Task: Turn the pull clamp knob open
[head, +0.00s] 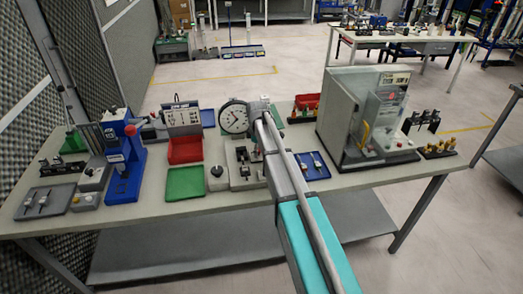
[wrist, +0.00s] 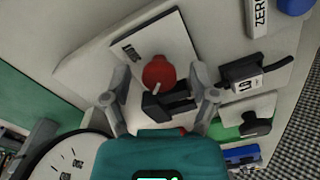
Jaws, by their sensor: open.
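A red knob (wrist: 158,71) with a short white mark shows in the middle of the wrist view. It sits by a black clamp body (wrist: 172,104) on a pale, labelled plate (wrist: 135,47). My gripper (wrist: 160,86) is open, with one finger on each side of the knob in the picture. I see no clear contact, and cannot tell how far above the knob the fingers are. The knob is not distinguishable there.
The dial gauge also shows at the lower left of the wrist view (wrist: 68,163). A black block with a white label (wrist: 246,86) stands right of the knob. On the bench are a blue tray (head: 312,166), a green tray (head: 185,183) and a large clear-sided enclosure (head: 345,115).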

